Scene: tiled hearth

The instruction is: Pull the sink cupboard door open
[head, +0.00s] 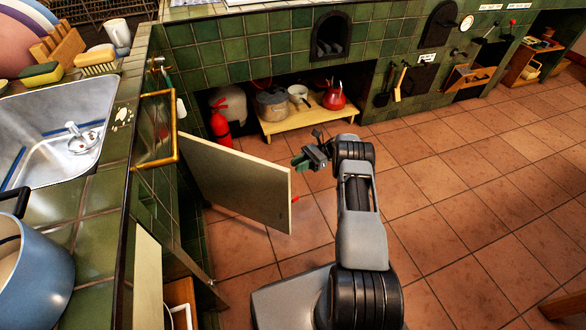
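The sink cupboard door (245,185) is a pale flat panel. It stands swung out from the green tiled counter front, at a wide angle over the floor. A small red piece, perhaps its handle, shows at its right edge (295,199). Part of the cupboard's inside (180,292) shows below the counter edge, with a white item in it. My gripper (303,158) is just beyond the door's upper right corner in the picture and points left. It appears apart from the door. Its fingers are small and dark, and their gap is unclear.
The sink (55,130) and a blue pot (35,265) are on the counter at left. A red fire extinguisher (221,125) stands behind the door. A low wooden bench (310,117) holds pots and a red kettle. Tiled floor (470,200) is clear at right.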

